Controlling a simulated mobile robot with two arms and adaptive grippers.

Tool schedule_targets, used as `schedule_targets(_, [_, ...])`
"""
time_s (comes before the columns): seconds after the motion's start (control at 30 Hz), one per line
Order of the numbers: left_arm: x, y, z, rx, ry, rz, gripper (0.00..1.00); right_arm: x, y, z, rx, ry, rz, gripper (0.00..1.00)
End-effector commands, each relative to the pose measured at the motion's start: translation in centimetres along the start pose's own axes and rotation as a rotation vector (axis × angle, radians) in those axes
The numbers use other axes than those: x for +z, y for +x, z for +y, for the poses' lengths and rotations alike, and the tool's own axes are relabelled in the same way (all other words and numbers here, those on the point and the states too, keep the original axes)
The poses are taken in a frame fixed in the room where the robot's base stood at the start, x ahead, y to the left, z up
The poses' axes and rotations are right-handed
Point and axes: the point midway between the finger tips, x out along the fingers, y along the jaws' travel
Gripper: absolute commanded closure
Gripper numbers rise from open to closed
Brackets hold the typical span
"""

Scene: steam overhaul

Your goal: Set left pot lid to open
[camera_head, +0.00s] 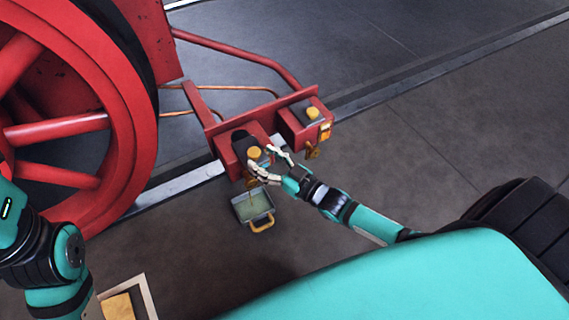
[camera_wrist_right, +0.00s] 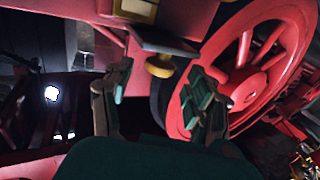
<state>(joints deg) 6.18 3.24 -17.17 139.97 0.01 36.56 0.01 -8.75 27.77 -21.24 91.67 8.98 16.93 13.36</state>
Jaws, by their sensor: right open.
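The left pot (camera_head: 229,161) is a red box on a red bracket beside the big wheel. Its lid shows as a dark plate (camera_wrist_right: 165,42) with a yellow knob (camera_head: 254,152) in the wrist view. A dark patch lies behind the knob on the pot's top; I cannot tell whether it is the lid or the pot's inside. My right gripper (camera_head: 262,161) is open at the front of the left pot. In the wrist view the knob (camera_wrist_right: 159,66) sits between the open fingers (camera_wrist_right: 160,80), with no clear contact. My left arm shows at the left; its gripper is out of view.
A second red pot (camera_head: 289,124) with a yellow-knobbed lid (camera_head: 312,113) stands just right. Brass taps hang in front. A grey drip pan (camera_head: 240,208) with a yellow handle is below. The red spoked wheel (camera_head: 122,130) fills the left.

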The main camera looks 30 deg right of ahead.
Motion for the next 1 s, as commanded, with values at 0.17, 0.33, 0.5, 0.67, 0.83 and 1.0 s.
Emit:
schedule_targets(0.17, [0.0,0.0,0.0,0.0,0.0,0.001,0.6,0.2,-4.3,0.0,0.0,0.001,-0.006,0.43])
schedule_targets(0.33, [0.0,0.0,0.0,0.0,0.0,0.001,0.6,0.1,-7.2,0.0,0.002,0.001,-0.004,0.43])
schedule_targets(0.5, [0.0,0.0,0.0,0.0,0.0,0.001,0.6,0.1,-8.6,0.1,0.002,-0.001,-0.002,0.43])
schedule_targets(0.67, [0.0,0.0,0.0,0.0,0.0,0.001,0.6,0.0,-8.8,0.1,0.002,-0.001,-0.001,0.43])
schedule_targets(0.83, [-0.1,0.0,0.0,0.0,0.0,0.001,0.6,0.0,-8.8,0.1,0.002,-0.001,-0.001,0.43])
schedule_targets(1.0, [-0.1,0.0,0.0,0.0,0.0,0.002,0.6,0.0,-8.8,0.1,0.002,-0.001,-0.001,0.43])
